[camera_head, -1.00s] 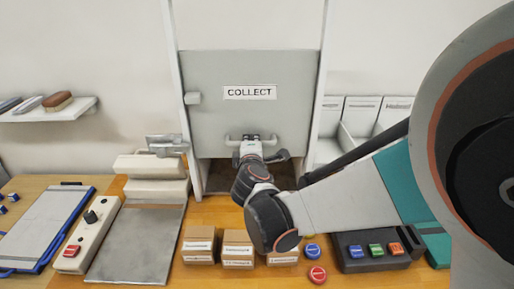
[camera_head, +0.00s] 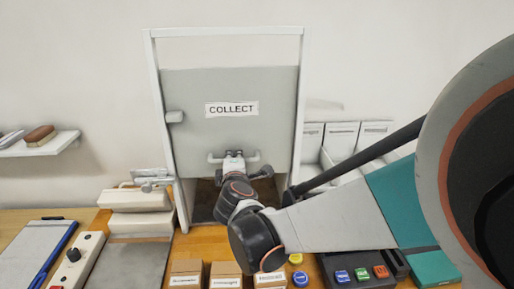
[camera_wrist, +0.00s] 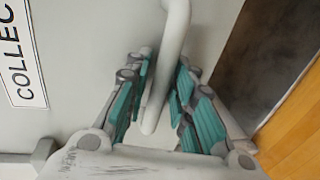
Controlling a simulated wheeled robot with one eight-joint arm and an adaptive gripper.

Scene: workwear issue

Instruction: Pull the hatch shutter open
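The grey hatch shutter (camera_head: 275,125), with a "COLLECT" sign (camera_head: 232,109), stands in a white frame (camera_head: 300,75). Its lower edge is above the counter, leaving a dark gap below. The shutter's bar handle (camera_head: 213,157) is near its lower edge. My gripper (camera_head: 234,155) is at the middle of this handle. In the wrist view, the teal-padded fingers of my gripper (camera_wrist: 163,75) lie on either side of the pale handle bar (camera_wrist: 176,35) and close around it. Part of the handle is hidden behind my gripper in the head view.
Small cardboard boxes (camera_head: 226,275) stand on the counter before the hatch. A pale bench device (camera_head: 135,199) is at left and a dark block with coloured buttons (camera_head: 361,275) at right. White bins (camera_head: 340,140) stand right of the frame. The wall above the shutter is clear.

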